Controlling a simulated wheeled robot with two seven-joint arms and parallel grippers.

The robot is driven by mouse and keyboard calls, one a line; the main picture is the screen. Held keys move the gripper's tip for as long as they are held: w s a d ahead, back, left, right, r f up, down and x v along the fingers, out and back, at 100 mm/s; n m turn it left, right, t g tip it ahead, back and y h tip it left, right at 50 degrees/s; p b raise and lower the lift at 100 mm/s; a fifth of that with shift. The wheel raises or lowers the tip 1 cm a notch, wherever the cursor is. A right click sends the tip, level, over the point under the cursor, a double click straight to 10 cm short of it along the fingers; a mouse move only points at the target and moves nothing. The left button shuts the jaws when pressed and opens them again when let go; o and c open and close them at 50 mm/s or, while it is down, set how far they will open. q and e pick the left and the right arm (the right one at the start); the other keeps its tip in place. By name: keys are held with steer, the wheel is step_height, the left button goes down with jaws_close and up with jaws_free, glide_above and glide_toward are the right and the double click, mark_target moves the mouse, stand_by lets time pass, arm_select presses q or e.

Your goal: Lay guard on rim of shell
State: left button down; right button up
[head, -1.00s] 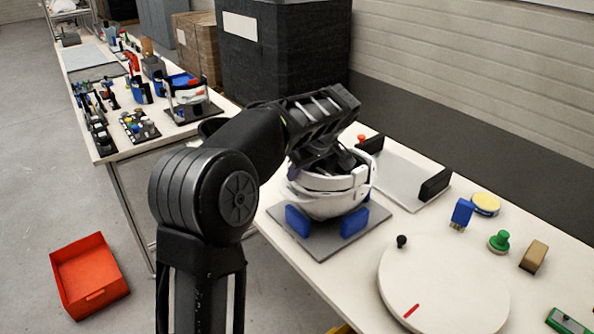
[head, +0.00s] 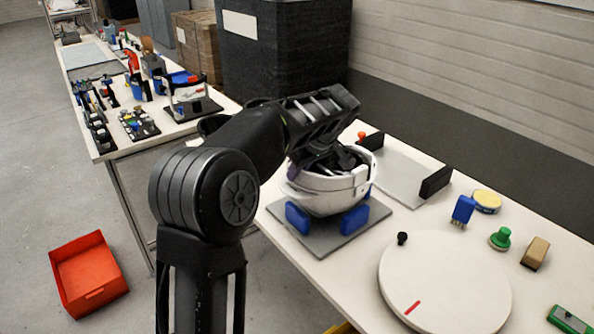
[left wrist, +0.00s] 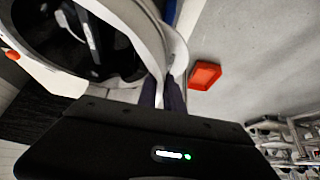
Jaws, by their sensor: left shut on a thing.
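The white helmet shell (head: 322,198) sits open side up on blue supports (head: 354,221) on a grey plate (head: 327,240). My left gripper (head: 338,161) is over it, partly hiding its opening. In the left wrist view, the gripper (left wrist: 169,92) is shut on the white guard (left wrist: 178,53), a thin curved band at the edge of the shell (left wrist: 52,68). In the head view the guard (head: 367,166) is low at the shell's rim and hard to tell from it. Whether it touches all round cannot be told. My right gripper is not in view.
A white turntable disc (head: 445,285) with a black knob stands in front right. A tray with black end blocks (head: 434,182) lies behind the shell. A blue brush-like piece (head: 462,210), a yellow tin (head: 487,201) and a green knob (head: 501,238) are at right. A red bin (head: 90,273) is on the floor.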

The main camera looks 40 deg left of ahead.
arm_select(q)
steer(key=c, duration=1.4)
jaws_free()
steer(key=v, duration=0.7)
steer(key=shift+d+r, duration=0.2)
steer(key=shift+r, duration=0.15)
